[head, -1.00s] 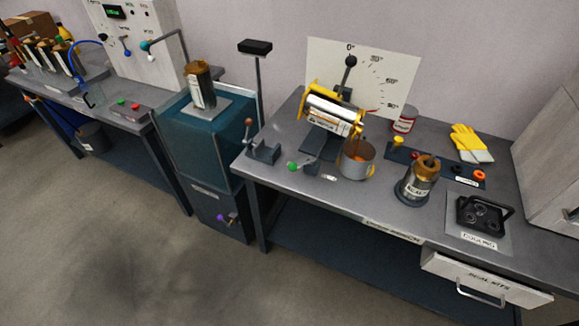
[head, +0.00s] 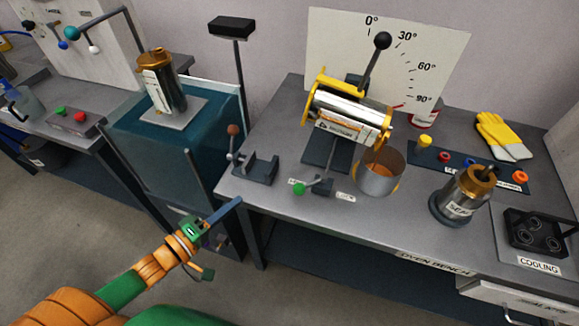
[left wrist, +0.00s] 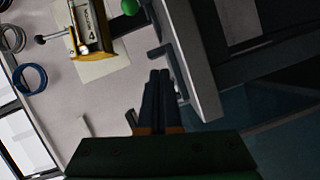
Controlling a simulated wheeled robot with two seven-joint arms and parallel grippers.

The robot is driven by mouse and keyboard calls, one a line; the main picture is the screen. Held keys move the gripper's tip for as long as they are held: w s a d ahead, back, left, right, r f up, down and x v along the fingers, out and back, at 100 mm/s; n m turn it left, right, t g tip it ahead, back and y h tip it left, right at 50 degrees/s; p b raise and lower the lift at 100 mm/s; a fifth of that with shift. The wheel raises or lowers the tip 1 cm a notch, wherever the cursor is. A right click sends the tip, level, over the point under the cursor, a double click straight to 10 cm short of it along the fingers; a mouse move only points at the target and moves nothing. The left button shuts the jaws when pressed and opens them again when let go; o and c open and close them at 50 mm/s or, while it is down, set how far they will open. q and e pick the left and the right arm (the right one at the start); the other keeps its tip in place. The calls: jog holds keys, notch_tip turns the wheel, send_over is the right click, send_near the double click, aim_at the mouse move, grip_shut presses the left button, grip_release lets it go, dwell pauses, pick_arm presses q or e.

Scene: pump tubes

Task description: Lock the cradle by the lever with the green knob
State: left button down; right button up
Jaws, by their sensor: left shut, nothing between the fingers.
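The yellow-framed cradle (head: 320,83) holds a silver cylinder and stands on the bench in front of an angle dial. Its black-knobbed handle (head: 382,42) points up. The lever's green knob (head: 299,188) is at the cradle's foot, left of a small dark block with a "LOCK" label beside it. My left gripper (head: 239,200) is shut and empty, in front of the bench's left edge and left of the green knob, apart from it. In the left wrist view, the fingers (left wrist: 159,74) are together; the cradle (left wrist: 90,28) and green knob (left wrist: 129,7) show at the top. My right gripper is not in view.
A metal pot (head: 376,180) stands right of the lever. A dark bracket with a red-brown knob (head: 233,130) stands left of it. A steel canister (head: 460,198) and a cooling plate are further right. The bench's front edge lies between my gripper and the lever.

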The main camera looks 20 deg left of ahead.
aim_at(310, 184)
pick_arm(q)
jog(key=shift+h, duration=0.5)
jog(key=w+d, duration=0.2)
jog(key=w+d+r, duration=0.1)
jog(key=w+d, duration=0.1)
jog(key=w, duration=0.1)
jog(key=w+d+r, duration=0.1)
jog(key=w+d, duration=0.1)
jog(key=w, duration=0.1)
jog(key=d, duration=0.3)
jog(key=shift+s+d+f, duration=0.15)
jog(key=shift+s, duration=0.2)
jog(key=shift+s+d, duration=0.1)
jog(key=shift+d, duration=0.15)
jog(key=shift+f, duration=0.15)
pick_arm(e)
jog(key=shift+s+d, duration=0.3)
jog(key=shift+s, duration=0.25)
pick_arm(q)
jog(key=shift+d+p, duration=0.1)
jog(key=shift+p, duration=0.2)
